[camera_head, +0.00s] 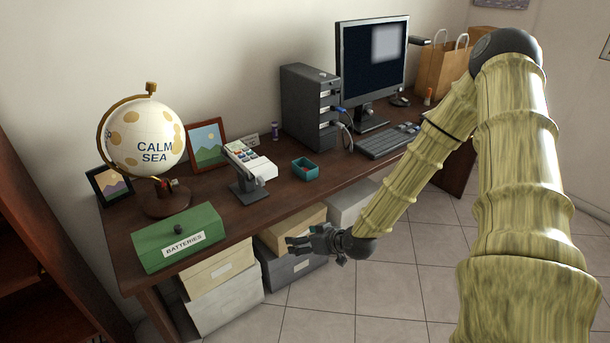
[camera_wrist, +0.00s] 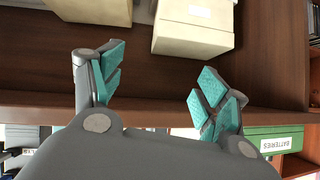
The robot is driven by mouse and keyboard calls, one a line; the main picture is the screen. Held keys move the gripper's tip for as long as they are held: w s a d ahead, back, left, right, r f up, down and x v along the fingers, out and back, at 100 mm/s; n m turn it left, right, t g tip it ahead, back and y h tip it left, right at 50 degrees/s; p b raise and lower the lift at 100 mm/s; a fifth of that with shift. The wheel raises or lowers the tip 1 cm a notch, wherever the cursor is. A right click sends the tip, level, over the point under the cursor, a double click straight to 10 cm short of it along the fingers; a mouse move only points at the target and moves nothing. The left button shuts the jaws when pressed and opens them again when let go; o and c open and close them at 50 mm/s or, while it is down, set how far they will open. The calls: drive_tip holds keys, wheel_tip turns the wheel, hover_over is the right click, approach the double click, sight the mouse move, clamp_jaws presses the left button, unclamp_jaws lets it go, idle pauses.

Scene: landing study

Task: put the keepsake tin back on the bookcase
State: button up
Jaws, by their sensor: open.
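I cannot pick out a keepsake tin for sure in either view. A green lidded box (camera_head: 180,237) with a dark knob and a label reading BATTERIES sits on the near left end of the desk. A green box with the same label (camera_wrist: 268,142) shows at the lower right in the wrist view. Brown wooden shelving (camera_head: 40,245), likely the bookcase, stands at the left edge; only part shows. My gripper (camera_head: 292,243) is in front of the desk's front edge, right of the green box. In the wrist view my gripper (camera_wrist: 155,85) is open, with nothing between its fingers.
The desk (camera_head: 265,200) holds a globe (camera_head: 145,137), picture frames, a card-reader-like device (camera_head: 247,165), a teal tray (camera_head: 305,168), a computer tower (camera_head: 308,105), monitor and keyboard. Storage boxes (camera_head: 218,268) stand below it. The tiled floor (camera_head: 345,290) in front is clear.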

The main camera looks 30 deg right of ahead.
drive_tip(key=w+d+r+t, duration=0.1)
drive_tip(key=d+r, duration=0.1)
drive_tip(key=w+d+r+t+b, duration=0.1)
drive_tip(key=w+d, duration=0.1)
drive_tip(key=w+d+r+t, duration=0.1)
drive_tip(key=d+r, duration=0.1)
drive_tip(key=shift+w+d+r, duration=0.25)
drive_tip(key=shift+d+r, duration=0.05)
drive_tip(key=shift+d, duration=0.1)
drive_tip(key=t+h+b, duration=0.1)
drive_tip(key=t+b, duration=0.1)
drive_tip(key=t, duration=0.2)
approach(313, 170)
drive_tip(key=shift+a+f, duration=0.3)
drive_tip(key=shift+a, duration=0.5)
drive_tip(key=shift+w+d+r+b, duration=0.1)
drive_tip(key=shift+w+d+b, duration=0.1)
drive_tip(key=shift+w+b, duration=0.4)
drive_tip(key=shift+w+d+r+b, duration=0.1)
drive_tip(key=shift+w+d+b, duration=0.25)
drive_tip(key=shift+w, duration=0.4)
drive_tip(key=shift+w+a+r+b, duration=0.15)
drive_tip(key=shift+w+b, duration=0.35)
drive_tip(key=shift+w, duration=1.1)
